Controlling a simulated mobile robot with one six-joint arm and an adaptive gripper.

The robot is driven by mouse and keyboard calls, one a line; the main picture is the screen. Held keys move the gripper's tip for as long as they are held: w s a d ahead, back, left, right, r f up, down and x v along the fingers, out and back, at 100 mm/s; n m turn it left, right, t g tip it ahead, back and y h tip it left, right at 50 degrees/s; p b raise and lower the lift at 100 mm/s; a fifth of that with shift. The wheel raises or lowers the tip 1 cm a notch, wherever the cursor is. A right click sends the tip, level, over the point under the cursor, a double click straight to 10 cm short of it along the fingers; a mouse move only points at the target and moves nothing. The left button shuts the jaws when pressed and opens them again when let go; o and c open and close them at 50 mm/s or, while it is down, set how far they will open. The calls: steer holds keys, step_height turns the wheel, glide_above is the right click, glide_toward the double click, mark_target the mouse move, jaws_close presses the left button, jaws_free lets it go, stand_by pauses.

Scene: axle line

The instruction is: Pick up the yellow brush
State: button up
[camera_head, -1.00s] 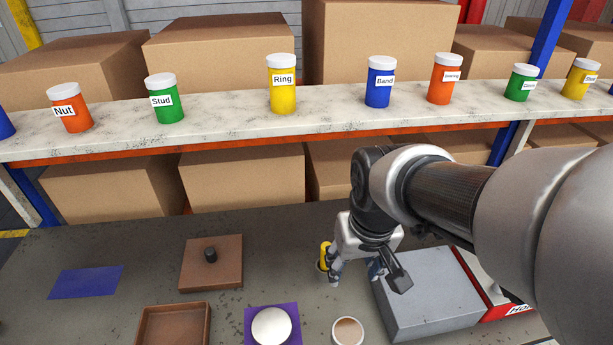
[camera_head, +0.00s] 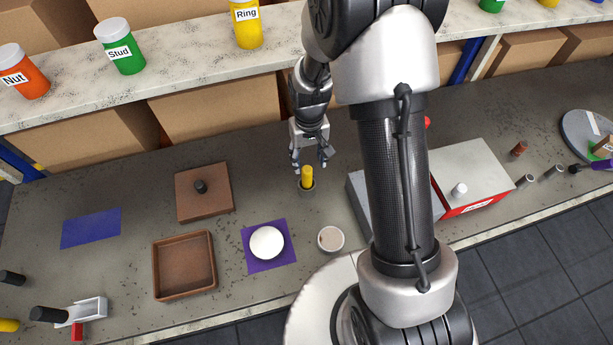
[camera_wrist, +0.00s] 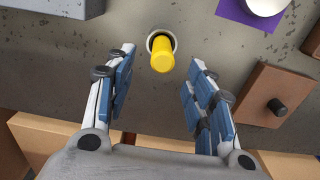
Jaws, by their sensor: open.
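The yellow brush shows as a yellow cylinder (camera_head: 307,177) standing upright in a small grey cup (camera_head: 307,188) on the bench; any bristles are hidden. In the wrist view the brush (camera_wrist: 162,56) rises from the round cup (camera_wrist: 153,37), beyond and between the two fingers. My gripper (camera_head: 311,161) is open and empty, just behind the brush in the head view. Its blue-padded fingers (camera_wrist: 163,70) stand apart on either side of the brush in the wrist view, with no contact visible.
A brown block with a black knob (camera_head: 200,187) and a brown tray (camera_head: 186,290) lie left. A purple mat (camera_head: 285,254) with a white disc and a round cup (camera_head: 331,239) sit in front. A grey-and-red box (camera_head: 470,170) stands right. The marble shelf (camera_head: 190,88) with labelled jars runs behind.

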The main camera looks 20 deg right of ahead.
mark_target(307, 176)
steer(key=f, duration=0.9)
steer(key=shift+w+a+f, duration=0.15)
steer(key=shift+a+f, duration=0.05)
steer(key=shift+f, duration=0.1)
steer(key=shift+c, duration=0.5)
steer(key=c, duration=1.1)
